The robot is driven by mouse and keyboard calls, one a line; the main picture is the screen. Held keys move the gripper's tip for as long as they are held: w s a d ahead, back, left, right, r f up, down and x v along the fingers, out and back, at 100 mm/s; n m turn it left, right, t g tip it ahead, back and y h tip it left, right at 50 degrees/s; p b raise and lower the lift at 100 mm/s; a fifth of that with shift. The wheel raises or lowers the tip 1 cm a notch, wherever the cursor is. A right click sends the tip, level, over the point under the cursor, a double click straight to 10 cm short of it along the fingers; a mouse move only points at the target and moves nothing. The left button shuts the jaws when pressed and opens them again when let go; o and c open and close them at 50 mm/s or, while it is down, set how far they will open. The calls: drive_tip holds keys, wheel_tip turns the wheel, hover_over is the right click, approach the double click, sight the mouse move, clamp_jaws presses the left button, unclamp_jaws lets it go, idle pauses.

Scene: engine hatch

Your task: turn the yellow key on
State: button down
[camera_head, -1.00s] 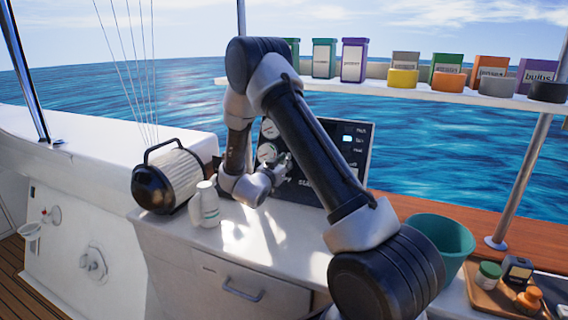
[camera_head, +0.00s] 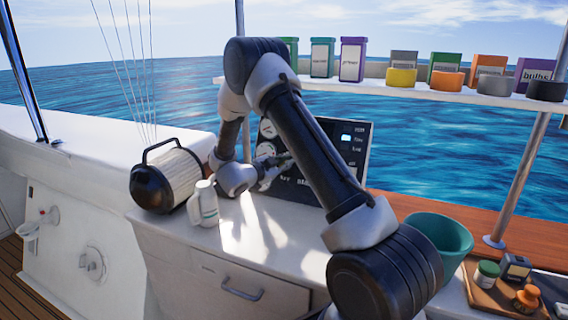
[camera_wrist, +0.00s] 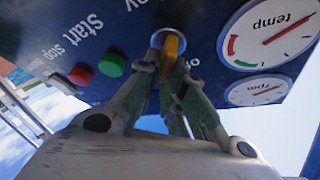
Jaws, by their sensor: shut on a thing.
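The yellow key (camera_wrist: 170,48) sits in its round metal switch on the dark blue panel, seen in the wrist view. My gripper (camera_wrist: 172,75) has its fingers closed around the key, one on each side, and partly hides it. In the head view my gripper (camera_head: 277,165) reaches the front of the panel (camera_head: 352,150), and the key itself is hidden there.
A green button (camera_wrist: 112,64) and a red button (camera_wrist: 80,75) sit beside the key. A temp gauge (camera_wrist: 272,35) and an rpm gauge (camera_wrist: 258,90) are on the other side.

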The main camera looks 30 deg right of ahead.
drive_tip(key=shift+s+f+m+g, duration=0.15)
drive_tip(key=shift+m+g, duration=0.65)
drive_tip(key=shift+m, duration=1.1)
drive_tip(key=c, duration=1.5)
unclamp_jaws()
drive_tip(key=v, duration=1.2)
drive_tip(key=shift+r, duration=0.2)
